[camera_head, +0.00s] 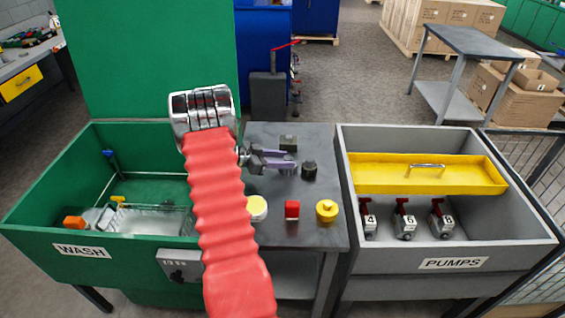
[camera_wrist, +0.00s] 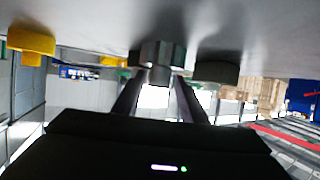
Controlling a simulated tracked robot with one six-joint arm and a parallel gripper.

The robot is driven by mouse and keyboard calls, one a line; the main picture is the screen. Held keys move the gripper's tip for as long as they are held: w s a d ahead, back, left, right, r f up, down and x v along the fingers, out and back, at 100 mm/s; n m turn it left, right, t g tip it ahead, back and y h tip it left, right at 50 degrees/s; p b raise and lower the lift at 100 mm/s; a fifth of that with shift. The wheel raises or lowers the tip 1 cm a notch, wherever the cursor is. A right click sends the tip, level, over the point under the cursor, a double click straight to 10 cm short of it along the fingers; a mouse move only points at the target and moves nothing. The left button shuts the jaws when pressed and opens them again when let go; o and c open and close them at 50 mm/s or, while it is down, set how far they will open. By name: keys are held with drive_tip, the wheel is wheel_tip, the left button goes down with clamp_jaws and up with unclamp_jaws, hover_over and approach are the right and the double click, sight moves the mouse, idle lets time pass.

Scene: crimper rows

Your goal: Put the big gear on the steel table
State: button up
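A dark, many-sided piece with a narrower top (camera_head: 309,169) stands on the steel table (camera_head: 316,238); it may be the big gear, but I cannot tell for certain. It seems to be the grey faceted piece (camera_wrist: 158,54) in the wrist view, which is upside down. My gripper (camera_head: 293,161) points right, low over the table, with purple fingers apart. Its fingertips (camera_wrist: 158,76) are close to this piece; the wrist view shows a gap between the fingers. Whether they touch the piece is unclear.
Also on the table are a dark low piece (camera_head: 288,142), a pale yellow round piece (camera_head: 257,208), a red block (camera_head: 292,210) and a yellow cylinder (camera_head: 327,211). The green wash tub (camera_head: 30,232) is left. The grey pumps tub (camera_head: 500,247) is right, with a yellow tray (camera_head: 425,181).

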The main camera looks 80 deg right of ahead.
drive_tip(key=shift+o, duration=0.5)
drive_tip(key=shift+r, duration=0.1)
drive_tip(key=v, duration=1.2)
drive_tip(key=shift+r, duration=0.1)
